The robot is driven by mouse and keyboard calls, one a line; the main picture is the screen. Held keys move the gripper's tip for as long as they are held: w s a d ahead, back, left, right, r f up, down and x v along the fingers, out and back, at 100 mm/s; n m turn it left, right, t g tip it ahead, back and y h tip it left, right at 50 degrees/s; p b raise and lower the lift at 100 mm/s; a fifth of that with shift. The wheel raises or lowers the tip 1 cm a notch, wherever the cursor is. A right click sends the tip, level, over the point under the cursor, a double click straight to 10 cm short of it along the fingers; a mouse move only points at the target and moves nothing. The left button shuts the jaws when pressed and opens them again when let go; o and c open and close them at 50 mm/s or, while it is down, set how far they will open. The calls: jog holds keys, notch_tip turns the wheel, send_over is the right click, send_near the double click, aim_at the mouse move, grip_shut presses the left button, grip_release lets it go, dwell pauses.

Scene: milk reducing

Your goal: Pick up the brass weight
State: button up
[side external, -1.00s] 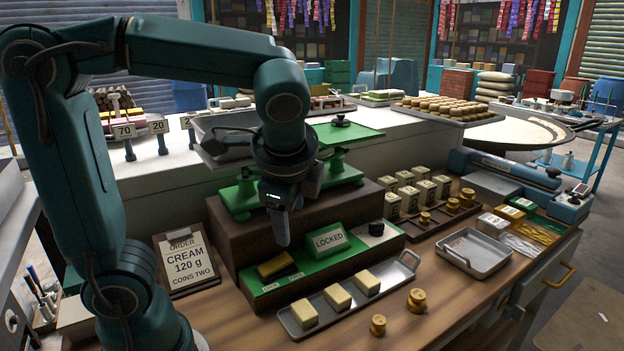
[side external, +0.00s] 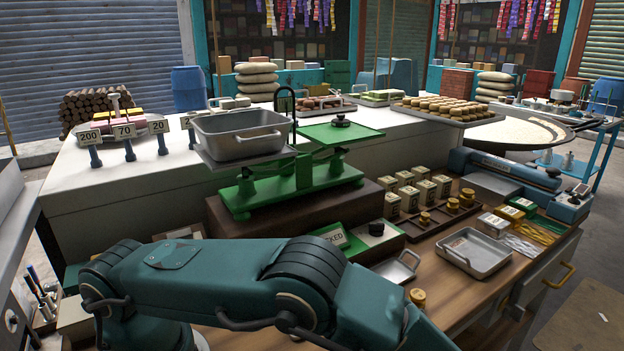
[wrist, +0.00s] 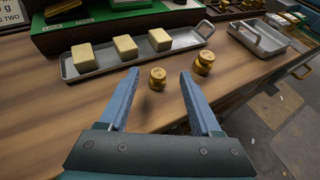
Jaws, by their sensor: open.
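Two loose brass weights stand on the wooden counter. In the wrist view, the smaller brass weight (wrist: 157,79) is upright, ahead of my gripper (wrist: 158,78) and between the lines of its two fingers. The other brass weight (wrist: 203,64) stands farther right, just outside the right finger. My gripper is open and empty, its fingers apart from both weights. In the side view, one loose brass weight (side external: 417,299) shows past my arm. My gripper is hidden or out of frame there.
A metal tray (wrist: 185,52) with three pale blocks lies beyond the weights. An empty metal pan (side external: 475,252) sits at the right. More brass weights stand in a dark rack (side external: 428,224). A green scale (side external: 290,187) carries a large pan. The counter around the near weight is clear.

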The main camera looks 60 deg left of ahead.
jog(key=shift+s+d+f, duration=0.1)
jog(key=shift+s+f, duration=0.15)
jog(key=shift+f, duration=0.15)
jog(key=shift+x, duration=2.4)
grip_shut()
